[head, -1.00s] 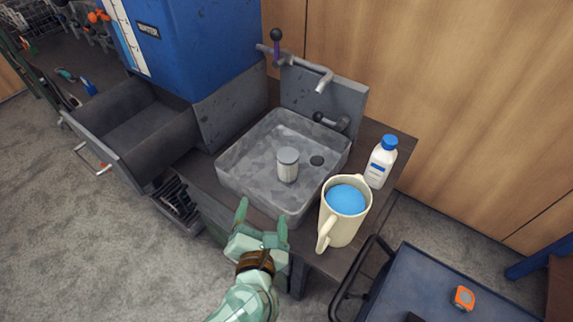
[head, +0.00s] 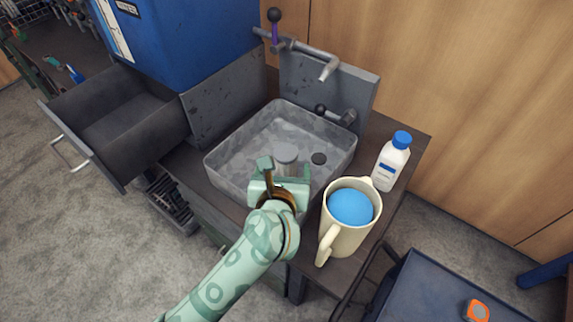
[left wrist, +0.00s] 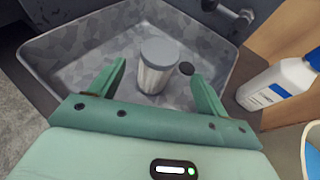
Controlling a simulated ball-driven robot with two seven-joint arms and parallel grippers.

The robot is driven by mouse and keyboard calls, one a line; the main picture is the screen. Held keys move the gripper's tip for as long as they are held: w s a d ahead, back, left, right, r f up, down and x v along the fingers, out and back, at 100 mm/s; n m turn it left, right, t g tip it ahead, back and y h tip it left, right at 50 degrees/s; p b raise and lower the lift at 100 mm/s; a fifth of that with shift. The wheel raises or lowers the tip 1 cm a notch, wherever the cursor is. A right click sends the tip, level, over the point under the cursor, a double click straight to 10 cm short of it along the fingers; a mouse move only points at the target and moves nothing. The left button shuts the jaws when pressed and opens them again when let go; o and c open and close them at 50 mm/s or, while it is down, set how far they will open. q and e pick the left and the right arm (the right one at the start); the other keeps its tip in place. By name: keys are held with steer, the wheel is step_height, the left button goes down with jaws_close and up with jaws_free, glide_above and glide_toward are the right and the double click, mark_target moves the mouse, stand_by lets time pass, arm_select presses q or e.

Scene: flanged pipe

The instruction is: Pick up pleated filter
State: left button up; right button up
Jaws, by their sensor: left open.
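The pleated filter (head: 286,156) is a small upright cylinder with a grey cap and pale pleated sides. It stands in the grey metal sink basin (head: 230,160), left of the round drain hole (head: 319,158). My left gripper (head: 286,168) is open and empty over the front of the basin, and hides the filter's lower part in the head view. In the left wrist view the filter (left wrist: 157,66) stands beyond and between the two spread fingers (left wrist: 162,85), apart from both. My right gripper is not in view.
A cream pitcher with blue contents (head: 345,225) and a white bottle with a blue cap (head: 391,162) stand right of the basin. The tap (head: 328,68) reaches over its back. An open drawer (head: 120,130) is at left, and a blue cart (head: 440,290) at lower right.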

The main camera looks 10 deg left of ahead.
mark_target(284, 164)
arm_select(q)
steer(key=b+x, duration=0.2)
steer(key=x, duration=0.2)
steer(key=shift+w+a+f, duration=0.15)
steer(key=shift+f, duration=0.15)
steer(key=shift+w, duration=0.25)
steer(key=shift+r, duration=0.2)
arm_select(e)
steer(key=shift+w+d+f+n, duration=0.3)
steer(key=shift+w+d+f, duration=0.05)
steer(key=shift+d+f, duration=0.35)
arm_select(q)
steer(key=c, duration=1.2)
